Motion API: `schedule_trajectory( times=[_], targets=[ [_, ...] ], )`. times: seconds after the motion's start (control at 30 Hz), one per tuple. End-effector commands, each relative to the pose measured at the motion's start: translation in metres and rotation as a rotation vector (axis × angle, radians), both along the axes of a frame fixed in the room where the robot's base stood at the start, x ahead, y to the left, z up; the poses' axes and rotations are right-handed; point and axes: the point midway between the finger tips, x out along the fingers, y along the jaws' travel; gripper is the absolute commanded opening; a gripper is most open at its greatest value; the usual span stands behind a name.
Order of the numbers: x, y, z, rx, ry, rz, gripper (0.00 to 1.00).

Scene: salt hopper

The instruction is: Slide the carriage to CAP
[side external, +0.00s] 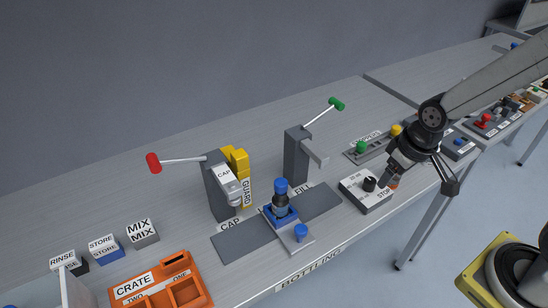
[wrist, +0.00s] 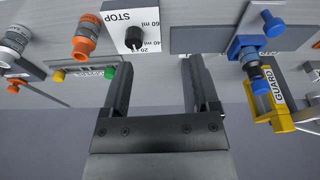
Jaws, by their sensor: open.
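The carriage (side external: 291,231) is a blue block on a grey track (side external: 245,238), between the floor labels CAP (side external: 230,223) and FILL (side external: 302,189). It carries an upright dark bottle with a blue top (side external: 281,198). A blue knob (side external: 301,232) stands on its front plate; the knob also shows in the wrist view (wrist: 272,24). The capping post (side external: 217,190) with its CAP head and red-tipped lever stands left of the carriage. My gripper (side external: 388,184) is open and empty, right of the carriage and apart from it, close by the STOP dial box. It also shows in the wrist view (wrist: 161,65).
The yellow GUARD (side external: 240,160) stands beside the capping post. The filling post (side external: 296,155) with a green lever stands behind the carriage. The STOP dial box (side external: 365,190) lies between my gripper and the track. An orange crate (side external: 160,285) sits at front left.

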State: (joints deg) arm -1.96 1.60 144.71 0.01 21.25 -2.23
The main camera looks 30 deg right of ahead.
Motion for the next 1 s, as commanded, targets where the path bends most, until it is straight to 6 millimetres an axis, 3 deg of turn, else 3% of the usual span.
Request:
schedule_trajectory(
  times=[0.17,0.4,0.6,0.8,1.0],
  targets=[
    [0.020,0.033,-0.003,-0.024,0.042,0.207,0.78],
    [0.047,0.106,-0.011,-0.072,0.119,0.617,0.78],
    [0.053,0.163,-0.021,-0.106,0.169,0.909,0.78],
    [0.053,0.188,-0.025,-0.120,0.192,1.039,0.78],
    [0.053,0.190,-0.026,-0.121,0.194,1.049,0.78]
  ],
)
